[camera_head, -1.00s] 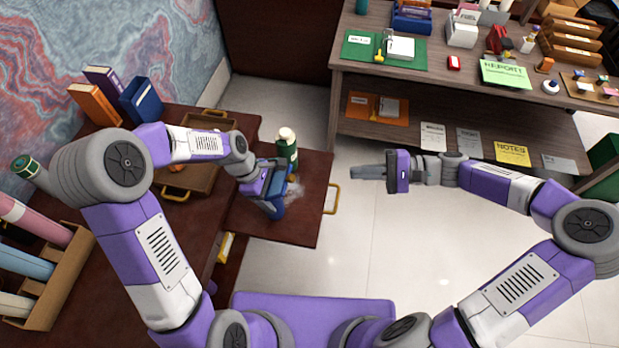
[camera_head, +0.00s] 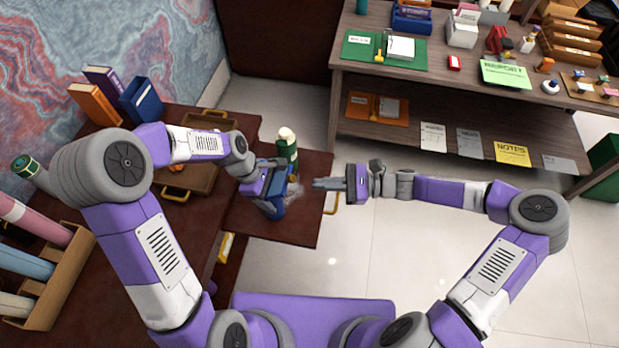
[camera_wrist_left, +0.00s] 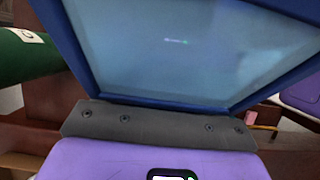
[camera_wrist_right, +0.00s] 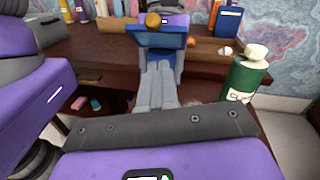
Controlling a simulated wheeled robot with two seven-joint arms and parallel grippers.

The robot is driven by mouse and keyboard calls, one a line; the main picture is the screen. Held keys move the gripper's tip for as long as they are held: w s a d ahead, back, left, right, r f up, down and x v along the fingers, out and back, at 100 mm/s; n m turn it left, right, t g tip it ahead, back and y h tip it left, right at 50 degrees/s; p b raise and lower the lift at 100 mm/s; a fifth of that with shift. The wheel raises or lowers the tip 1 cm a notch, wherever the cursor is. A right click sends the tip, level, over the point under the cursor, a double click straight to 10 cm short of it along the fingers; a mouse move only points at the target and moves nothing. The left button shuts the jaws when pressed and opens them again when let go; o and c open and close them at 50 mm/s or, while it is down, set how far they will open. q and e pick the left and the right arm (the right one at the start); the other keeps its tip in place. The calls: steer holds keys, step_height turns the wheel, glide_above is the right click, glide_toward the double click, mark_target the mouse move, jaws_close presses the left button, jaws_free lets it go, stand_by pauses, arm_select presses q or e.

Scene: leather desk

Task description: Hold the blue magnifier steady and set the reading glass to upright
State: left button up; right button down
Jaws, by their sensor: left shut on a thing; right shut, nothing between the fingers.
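The blue magnifier (camera_head: 272,208) stands over the dark red pull-out board, partly hidden by my left gripper (camera_head: 277,188). My left gripper is shut on it. In the left wrist view its blue frame (camera_wrist_left: 75,55) surrounds a broad, pale glass pane (camera_wrist_left: 180,50), which fills most of the picture. In the right wrist view the blue frame (camera_wrist_right: 150,36) appears tilted, with a gold knob (camera_wrist_right: 152,20) at its top. My right gripper (camera_head: 316,183) is shut and empty, a short way right of the magnifier, pointing at it. Its fingers (camera_wrist_right: 160,75) overlap the magnifier in the right wrist view.
A green bottle with a cream cap (camera_head: 287,148) stands just behind the magnifier. The pull-out board (camera_head: 300,225) has a gold handle (camera_head: 333,200) at its right edge, close to my right gripper. Open floor (camera_head: 400,260) lies right of the board. A wooden tray (camera_head: 200,180) lies left.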

mark_target(281, 182)
steer(key=a+r, duration=0.2)
steer(key=a, duration=0.1)
steer(key=shift+s+a+r, duration=0.3)
steer(key=shift+a+r, duration=0.05)
steer(key=shift+r, duration=0.05)
steer(key=shift+r, duration=0.1)
steer(key=a+r, duration=0.1)
steer(key=r+h, duration=0.1)
steer(key=shift+a+r+h, duration=0.3)
steer(key=shift+a, duration=0.05)
stand_by(0.3)
